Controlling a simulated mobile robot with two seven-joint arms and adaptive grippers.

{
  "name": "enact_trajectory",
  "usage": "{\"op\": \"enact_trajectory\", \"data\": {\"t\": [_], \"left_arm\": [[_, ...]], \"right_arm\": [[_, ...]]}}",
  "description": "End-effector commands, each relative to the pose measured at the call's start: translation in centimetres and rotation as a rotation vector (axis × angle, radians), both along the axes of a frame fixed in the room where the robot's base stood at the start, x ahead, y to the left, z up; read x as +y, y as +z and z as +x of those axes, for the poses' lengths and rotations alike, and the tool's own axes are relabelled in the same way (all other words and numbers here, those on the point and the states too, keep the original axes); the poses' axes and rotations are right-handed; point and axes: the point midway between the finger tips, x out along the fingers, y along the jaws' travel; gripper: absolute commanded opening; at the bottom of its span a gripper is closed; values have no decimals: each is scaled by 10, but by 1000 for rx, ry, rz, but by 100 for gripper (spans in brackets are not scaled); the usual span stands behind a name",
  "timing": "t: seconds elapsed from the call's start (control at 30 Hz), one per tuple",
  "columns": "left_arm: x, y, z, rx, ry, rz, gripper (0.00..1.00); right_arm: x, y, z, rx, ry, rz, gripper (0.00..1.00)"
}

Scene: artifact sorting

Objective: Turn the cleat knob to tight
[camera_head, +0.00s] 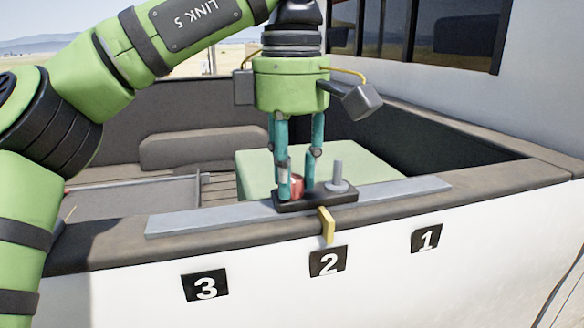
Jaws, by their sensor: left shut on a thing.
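The cleat (316,198) is a black block on a grey rail along the side wall of a white truck bed, above the label 2. A red knob (297,186) stands on the left part of the block. A grey post (338,174) stands on the right part. My left gripper (297,185) points straight down over the block, its teal fingers shut on the red knob and partly hiding it. A yellow tab (327,224) hangs at the front of the block. My right gripper is out of view.
The grey rail (210,221) runs along the bed's top edge. Labels 3 (205,287), 2 (328,261) and 1 (425,238) are on the white side. A pale green box (360,168) lies in the bed behind the cleat. The cab wall (540,90) rises at the right.

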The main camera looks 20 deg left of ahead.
Motion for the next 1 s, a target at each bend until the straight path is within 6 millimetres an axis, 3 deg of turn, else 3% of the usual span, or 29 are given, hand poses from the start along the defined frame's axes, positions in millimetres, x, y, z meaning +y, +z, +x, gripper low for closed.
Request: {"op": "enact_trajectory", "data": {"t": [0.03,0.07,0.1,0.53,0.9,1.0], "left_arm": [[0,1,0,-2,0,0,0],[0,1,0,-2,0,0,43],[0,1,0,-2,0,0,54],[0,5,0,-2,2,0,54],[0,53,0,-10,7,2,54],[0,58,0,3,4,5,54]], "right_arm": [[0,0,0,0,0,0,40],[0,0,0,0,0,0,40],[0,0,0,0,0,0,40],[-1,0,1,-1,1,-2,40],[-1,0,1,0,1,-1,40],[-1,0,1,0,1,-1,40]]}}
